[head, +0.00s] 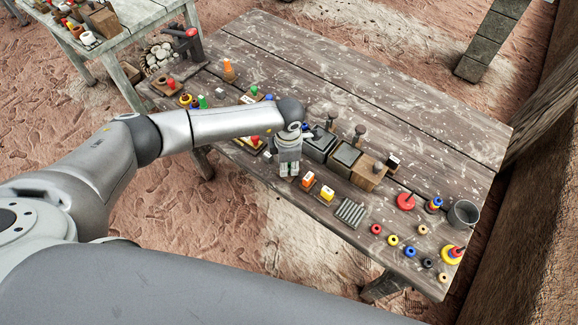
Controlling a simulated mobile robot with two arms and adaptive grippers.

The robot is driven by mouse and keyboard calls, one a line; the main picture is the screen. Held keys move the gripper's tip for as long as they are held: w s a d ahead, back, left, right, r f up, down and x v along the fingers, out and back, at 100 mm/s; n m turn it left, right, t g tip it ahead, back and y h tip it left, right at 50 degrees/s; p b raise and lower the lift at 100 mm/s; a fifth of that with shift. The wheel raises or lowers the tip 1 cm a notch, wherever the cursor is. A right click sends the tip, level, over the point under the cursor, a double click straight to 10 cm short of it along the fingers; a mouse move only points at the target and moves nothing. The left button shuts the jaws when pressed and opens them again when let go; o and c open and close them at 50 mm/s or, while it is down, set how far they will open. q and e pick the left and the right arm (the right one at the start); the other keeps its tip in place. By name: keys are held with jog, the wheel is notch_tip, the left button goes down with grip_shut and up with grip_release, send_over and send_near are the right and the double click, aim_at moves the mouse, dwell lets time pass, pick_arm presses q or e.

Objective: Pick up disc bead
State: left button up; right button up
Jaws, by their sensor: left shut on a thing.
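My left gripper (289,175) points down over the front edge area of the wooden table, left of the orange block (308,179). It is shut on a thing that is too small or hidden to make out. Several small disc-shaped, ring-like beads lie loose at the table's right front: a red one (376,229), a yellow one (393,240), a blue one (409,251), a black one (427,263) and a tan one (423,229). They are apart from the gripper. I cannot tell which one is the disc bead. My right gripper is not in view.
The wooden table (400,120) has clear room at the back. A yellow block (327,193), a ridged grey plate (350,212), dark stamp-like blocks (345,158), a red disc (405,201) and a grey cup (464,214) stand near. A second table (125,15) is at upper left.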

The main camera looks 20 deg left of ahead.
pick_arm(q)
jog(key=shift+r, duration=0.1)
jog(key=shift+w+r, duration=0.1)
jog(key=shift+r, duration=0.45)
jog(key=s+r+b, duration=0.4)
jog(key=s+r, duration=0.7)
jog(key=s, duration=0.3)
jog(key=shift+a+r+b, duration=0.4)
jog(key=shift+s, duration=0.1)
jog(key=shift+o, duration=0.9)
jog(key=shift+c, duration=1.3)
jog(key=shift+r, duration=0.25)
